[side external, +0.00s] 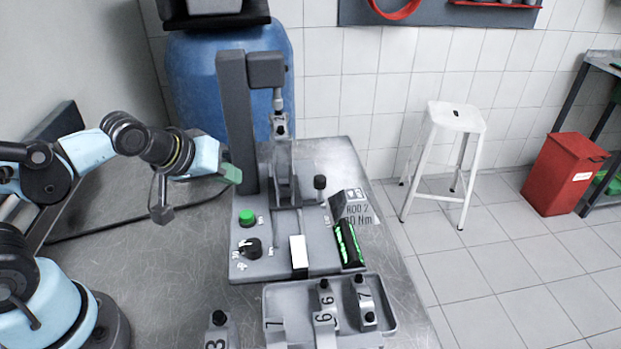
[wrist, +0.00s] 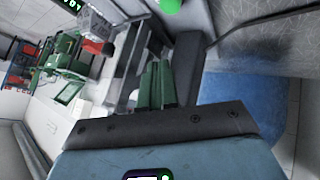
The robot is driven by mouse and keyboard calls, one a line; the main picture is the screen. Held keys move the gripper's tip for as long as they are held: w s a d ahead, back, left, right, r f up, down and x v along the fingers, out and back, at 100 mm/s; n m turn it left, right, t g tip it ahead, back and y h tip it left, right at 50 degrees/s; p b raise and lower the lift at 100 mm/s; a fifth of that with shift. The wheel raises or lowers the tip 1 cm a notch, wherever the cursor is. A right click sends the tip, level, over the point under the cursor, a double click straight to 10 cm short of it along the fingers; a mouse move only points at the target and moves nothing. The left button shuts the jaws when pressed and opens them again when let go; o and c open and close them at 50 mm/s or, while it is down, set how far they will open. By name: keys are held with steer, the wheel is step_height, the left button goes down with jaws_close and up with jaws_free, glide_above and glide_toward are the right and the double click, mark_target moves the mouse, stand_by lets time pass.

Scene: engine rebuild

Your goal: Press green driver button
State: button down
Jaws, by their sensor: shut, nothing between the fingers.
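The green button (side external: 247,217) sits on the grey driver station (side external: 275,262), at its left side, above a black rotary knob (side external: 250,247). In the wrist view a round green button (wrist: 170,5) is cut off by the top edge. My gripper (side external: 232,174) is above the green button in the side picture, apart from it, beside the station's dark upright column. In the wrist view my gripper's green fingers (wrist: 155,85) are together with nothing between them. The button's top is uncovered in the side view.
The dark column (side external: 236,120) with a hanging driver stands close to my gripper. A grey tray (side external: 390,311) of numbered parts lies in front of the station. A label plate (side external: 356,208) and a green-lit display (side external: 350,244) are at right. Bare metal table lies left.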

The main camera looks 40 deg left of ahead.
steer(key=s+m, duration=0.1)
steer(key=m, duration=0.1)
steer(key=s+a+r+m+g, duration=0.1)
steer(key=m, duration=0.1)
steer(key=s+r+m, duration=0.1)
steer(key=m, duration=0.1)
steer(key=shift+s+a+r+g, duration=0.2)
steer(key=shift+s+a+g, duration=0.05)
steer(key=shift+a+g, duration=0.1)
step_height(320, 180, up, 4)
steer(key=m+g, duration=0.7)
steer(key=m, duration=0.2)
glide_above(246, 214)
steer(key=shift+s+d+r, duration=0.15)
steer(key=shift+s+r, duration=0.05)
steer(key=shift+s, duration=0.05)
steer(key=shift+t+y, duration=0.25)
steer(key=shift+y, duration=0.05)
steer(key=f, duration=1.4)
steer(key=shift+w, duration=0.2)
steer(key=shift+f, duration=0.1)
